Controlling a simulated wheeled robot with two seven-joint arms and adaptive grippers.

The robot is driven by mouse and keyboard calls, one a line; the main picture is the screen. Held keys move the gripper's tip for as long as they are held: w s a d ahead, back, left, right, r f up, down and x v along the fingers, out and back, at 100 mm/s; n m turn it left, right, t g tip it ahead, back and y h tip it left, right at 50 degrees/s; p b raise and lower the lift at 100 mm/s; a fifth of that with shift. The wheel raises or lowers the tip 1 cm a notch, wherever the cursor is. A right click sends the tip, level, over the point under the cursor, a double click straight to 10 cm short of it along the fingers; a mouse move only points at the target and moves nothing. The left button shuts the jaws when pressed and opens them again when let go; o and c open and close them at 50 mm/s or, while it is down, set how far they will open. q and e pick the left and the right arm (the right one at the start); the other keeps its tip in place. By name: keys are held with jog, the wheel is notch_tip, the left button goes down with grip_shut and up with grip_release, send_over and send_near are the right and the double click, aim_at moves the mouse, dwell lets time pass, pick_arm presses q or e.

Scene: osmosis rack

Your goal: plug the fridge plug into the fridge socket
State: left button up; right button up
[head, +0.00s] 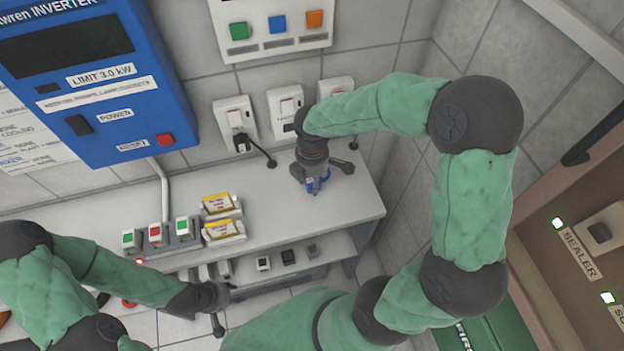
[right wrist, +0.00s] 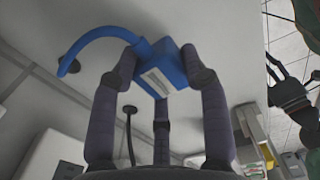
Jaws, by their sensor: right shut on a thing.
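A blue plug (head: 315,184) is held just above the grey counter by my right gripper (head: 320,175). In the right wrist view the three fingers of my right gripper (right wrist: 160,85) close around the blue plug (right wrist: 162,68), and its blue cable bends off to the left. Three white sockets are on the tiled wall behind: the left socket (head: 232,107) has a black plug in it, the middle socket (head: 285,105) has a label I cannot read surely, and the right socket (head: 335,85) is partly hidden by my right arm. My left gripper (head: 215,304) is low, by the lower shelf, fingers spread and empty.
A blue inverter box (head: 90,75) hangs on the left wall. Button boxes (head: 157,235) and yellow-white packs (head: 222,218) stand on the counter's left part. The counter (head: 265,215) is clear around the plug. A brown cabinet (head: 560,210) stands at right.

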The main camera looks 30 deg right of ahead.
notch_tip(320, 180, up, 6)
jog(key=p, duration=0.4)
jog(key=shift+f, duration=0.1)
jog(key=shift+f, duration=0.1)
